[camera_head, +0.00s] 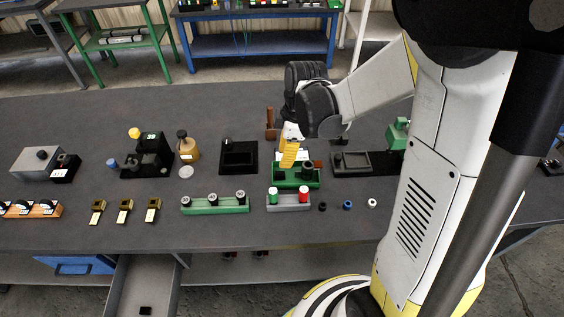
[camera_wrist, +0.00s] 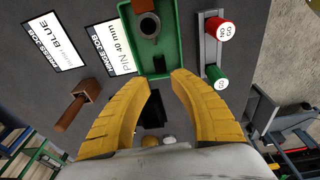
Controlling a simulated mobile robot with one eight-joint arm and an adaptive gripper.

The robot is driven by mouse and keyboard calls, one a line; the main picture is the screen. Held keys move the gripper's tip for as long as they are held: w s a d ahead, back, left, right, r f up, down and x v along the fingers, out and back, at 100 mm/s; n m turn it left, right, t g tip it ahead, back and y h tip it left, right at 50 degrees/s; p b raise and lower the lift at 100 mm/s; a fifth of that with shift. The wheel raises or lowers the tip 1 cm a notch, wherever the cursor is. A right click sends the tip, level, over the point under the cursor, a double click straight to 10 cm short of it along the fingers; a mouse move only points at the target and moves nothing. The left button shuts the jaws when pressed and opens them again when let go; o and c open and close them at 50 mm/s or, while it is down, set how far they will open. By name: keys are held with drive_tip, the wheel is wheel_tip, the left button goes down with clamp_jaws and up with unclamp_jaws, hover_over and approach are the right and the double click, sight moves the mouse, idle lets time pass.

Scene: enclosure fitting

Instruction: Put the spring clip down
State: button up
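My gripper (camera_head: 290,155) is over the green tray (camera_head: 314,184) at the table's middle. In the wrist view my gripper's yellow fingers (camera_wrist: 163,82) stand apart, with a clear gap and nothing visible between them. The green tray (camera_wrist: 183,60) lies beyond the fingertips, with a dark round part (camera_wrist: 149,26) at its far end. I cannot pick out a spring clip with certainty in either view. Several small brass pieces (camera_head: 125,205) with white tags lie at the table's front left; I cannot tell if any is a clip.
A grey stand (camera_head: 289,208) with red and green caps is just in front of the tray. A green block (camera_head: 215,209) with black knobs is left of it. A black tray (camera_head: 238,158) and a brown wooden piece (camera_wrist: 77,107) are nearby. The table's far left back is clear.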

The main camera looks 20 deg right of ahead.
drive_tip(key=s+a+r+m+t+h, duration=0.1)
drive_tip(key=s+r+m+t, duration=0.5)
drive_tip(key=s+r+m, duration=0.6)
wheel_tip(320, 180, up, 4)
drive_tip(key=shift+f+m+h+p, duration=0.1)
drive_tip(key=shift+m+h+p, duration=0.25)
drive_tip(key=shift+m, duration=0.75)
drive_tip(key=shift+a, duration=0.15)
